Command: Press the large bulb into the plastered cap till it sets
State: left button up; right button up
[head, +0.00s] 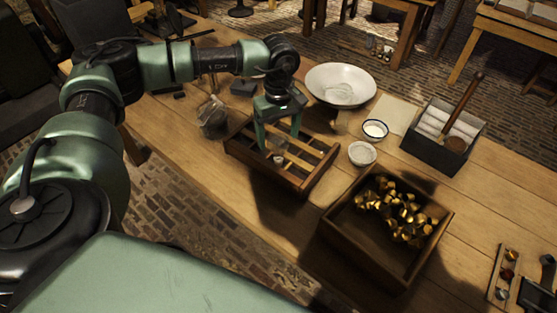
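My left gripper (279,146) points down over a slotted wooden rack (318,181) in the middle of the table. Its two green fingers stand apart. A small greyish, glassy shape shows between them, with a small pale piece (278,159) just below, at the rack's slats. I cannot tell whether the fingers touch the greyish shape, or clearly make out a bulb and a plastered cap there. Many brass caps (400,208) lie in a wooden box to the right. My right gripper is out of view.
A wide white bowl (325,74) stands behind the rack, with a small white cup (375,129) and a small pale dish (362,153) to its right. A dark box (421,151) holds white rolls. A glass vessel (213,119) stands left of the rack. Bare tabletop shows at right.

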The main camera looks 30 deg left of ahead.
pick_arm(q)
jog(key=shift+w+r, duration=0.1)
notch_tip(320, 180, up, 8)
jog(key=shift+f+b, duration=0.1)
jog(key=shift+b, duration=0.8)
jog(key=shift+f, duration=0.1)
